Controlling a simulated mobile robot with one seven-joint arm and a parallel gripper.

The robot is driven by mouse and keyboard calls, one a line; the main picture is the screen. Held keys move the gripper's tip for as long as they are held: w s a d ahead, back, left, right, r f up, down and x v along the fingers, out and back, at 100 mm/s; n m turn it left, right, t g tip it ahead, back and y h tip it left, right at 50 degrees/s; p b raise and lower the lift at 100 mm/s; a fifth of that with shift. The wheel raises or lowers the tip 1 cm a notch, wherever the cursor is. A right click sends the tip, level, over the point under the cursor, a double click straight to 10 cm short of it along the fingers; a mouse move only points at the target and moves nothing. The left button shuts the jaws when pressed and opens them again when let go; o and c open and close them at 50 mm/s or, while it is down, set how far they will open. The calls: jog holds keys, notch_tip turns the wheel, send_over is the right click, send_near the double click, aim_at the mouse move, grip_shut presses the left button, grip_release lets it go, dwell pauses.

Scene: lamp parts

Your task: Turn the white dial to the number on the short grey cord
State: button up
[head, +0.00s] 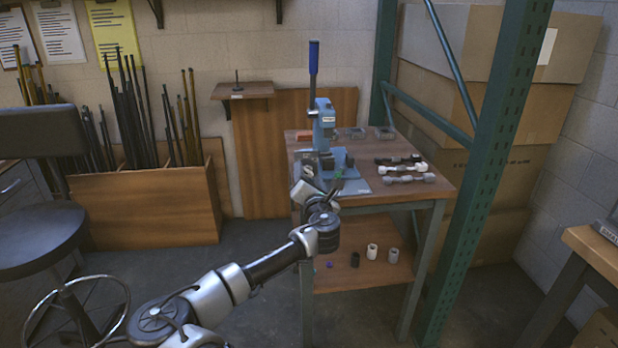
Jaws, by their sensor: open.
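A grey cord-like bundle (410,179) lies at the front right of the workbench top, in front of a white one (403,168) and a black one (397,160). No number can be read on any of them. I cannot make out a white dial for certain; two small white cylinders (372,251) (393,255) stand on the lower shelf. My gripper (335,186) is at the bench's left front, by the blue press, left of the bundles and apart from them. It is small and partly hidden by my wrist, and it is open.
A blue lever press (325,125) stands on the workbench (438,188). A green rack post (487,160) rises at the bench's right. A dark cylinder (355,259) is on the lower shelf. A stool (40,240) and a wooden rod bin (165,207) are left.

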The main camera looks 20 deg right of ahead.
jog(key=shift+w, duration=0.1)
jog(key=c, duration=1)
jog(key=shift+c, duration=0.2)
jog(key=shift+r+m, duration=0.1)
jog(key=shift+m, duration=0.2)
jog(key=m+p, duration=0.2)
jog(key=m, duration=0.2)
jog(key=shift+d, duration=0.15)
jog(key=m+p, duration=0.1)
jog(key=m, duration=0.4)
jog(key=shift+f, duration=0.2)
jog(key=o, duration=1)
